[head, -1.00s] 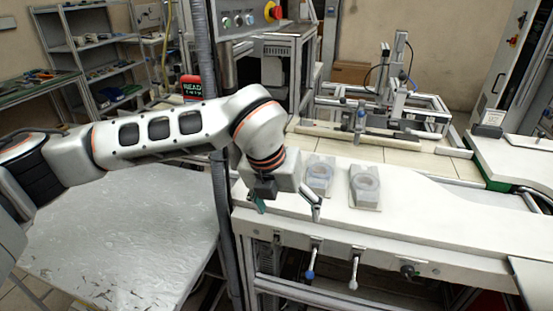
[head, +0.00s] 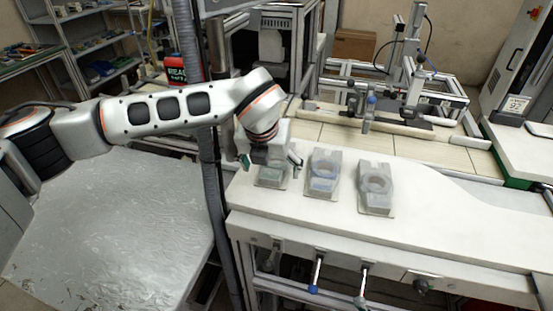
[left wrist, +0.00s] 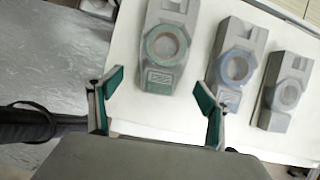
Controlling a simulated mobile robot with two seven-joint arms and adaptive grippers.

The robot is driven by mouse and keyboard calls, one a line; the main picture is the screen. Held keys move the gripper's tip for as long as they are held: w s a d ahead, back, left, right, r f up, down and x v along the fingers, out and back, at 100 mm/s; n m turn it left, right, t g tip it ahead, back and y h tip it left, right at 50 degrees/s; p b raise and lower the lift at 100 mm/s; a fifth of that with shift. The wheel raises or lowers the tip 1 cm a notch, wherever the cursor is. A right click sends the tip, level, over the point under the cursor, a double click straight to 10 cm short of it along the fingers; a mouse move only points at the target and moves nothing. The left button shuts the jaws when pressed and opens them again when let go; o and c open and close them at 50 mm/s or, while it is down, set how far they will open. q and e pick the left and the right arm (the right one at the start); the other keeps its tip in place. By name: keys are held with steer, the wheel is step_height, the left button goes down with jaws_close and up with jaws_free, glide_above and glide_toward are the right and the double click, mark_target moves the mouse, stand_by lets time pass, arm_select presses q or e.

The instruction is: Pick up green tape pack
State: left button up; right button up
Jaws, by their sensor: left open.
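The green tape pack (head: 270,178) lies on the white table, a pale clear pack with a green ring and green label. In the head view my left gripper (head: 270,162) is just above it and partly hides it. In the left wrist view the green pack (left wrist: 163,50) lies ahead of the open fingers, its label end nearest them. My left gripper (left wrist: 160,95) is open and empty, with green pads on its fingers. My right gripper is not in view.
A blue-ringed pack (head: 323,175) lies just right of the green one, and a grey pack (head: 376,188) lies further right. The white table (head: 450,235) is clear to the right. A dark vertical post or hose (head: 212,190) stands left of the table.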

arm_select(q)
steer(key=shift+x, duration=1.15)
steer(key=c, duration=1.3)
steer(key=shift+c, duration=0.2)
steer(key=shift+r, duration=0.1)
